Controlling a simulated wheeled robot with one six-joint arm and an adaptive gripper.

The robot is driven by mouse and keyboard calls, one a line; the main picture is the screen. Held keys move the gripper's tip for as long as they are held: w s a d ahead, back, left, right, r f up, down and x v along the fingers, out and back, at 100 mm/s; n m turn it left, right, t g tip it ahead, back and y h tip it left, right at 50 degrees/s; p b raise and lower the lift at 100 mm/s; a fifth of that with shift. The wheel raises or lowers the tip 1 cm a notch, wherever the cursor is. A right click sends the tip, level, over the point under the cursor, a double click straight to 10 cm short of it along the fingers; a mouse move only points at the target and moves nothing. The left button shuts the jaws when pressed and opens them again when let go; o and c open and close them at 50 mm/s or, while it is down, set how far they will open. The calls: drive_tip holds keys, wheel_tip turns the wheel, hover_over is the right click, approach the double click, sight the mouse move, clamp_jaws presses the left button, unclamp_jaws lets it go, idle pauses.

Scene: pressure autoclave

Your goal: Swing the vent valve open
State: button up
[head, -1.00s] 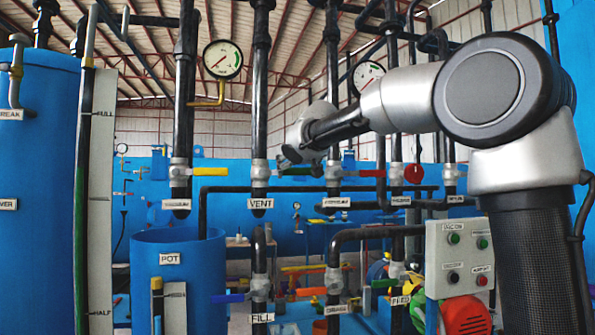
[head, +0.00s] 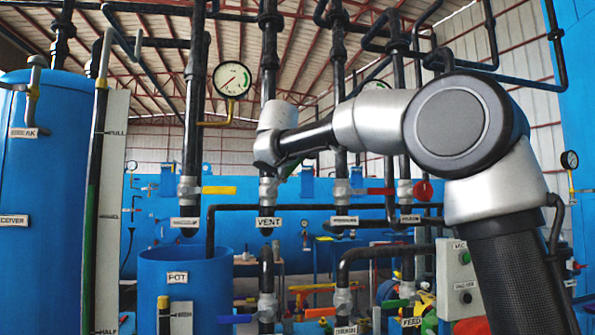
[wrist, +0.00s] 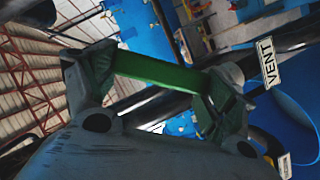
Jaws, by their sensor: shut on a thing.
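The vent valve (head: 268,190) sits on a dark vertical pipe above the white VENT label (head: 267,222). Its green handle (wrist: 158,73) runs between the two fingers of my gripper (wrist: 156,86) in the wrist view, and the fingers are shut on it. The VENT label also shows in the wrist view (wrist: 266,62). In the head view my gripper (head: 284,172) is at the valve's height, with my wrist in front of the vent pipe. There the handle is mostly hidden, so its exact angle cannot be told.
A yellow handle (head: 219,190) points right from the valve to the left. A red handle (head: 381,191) is on the right. A gauge (head: 232,79) hangs upper left of my wrist. The blue POT tank (head: 190,265) and a control box (head: 458,280) stand lower down.

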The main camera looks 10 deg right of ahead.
drive_tip(key=a+n, duration=0.1)
drive_tip(key=a, duration=0.1)
drive_tip(key=a+r+n+t+h, duration=0.1)
drive_tip(key=n, duration=0.1)
drive_tip(key=shift+a+r+n+h, duration=0.2)
drive_tip(key=shift+a+n+h, duration=0.1)
drive_tip(key=shift+a, duration=0.1)
drive_tip(key=shift+a+r+n+t+h, duration=0.15)
drive_tip(key=shift+a+n+t+h, duration=0.35)
drive_tip(key=shift+a+n, duration=1.1)
drive_tip(key=o, duration=1.3)
drive_tip(key=v, duration=1.2)
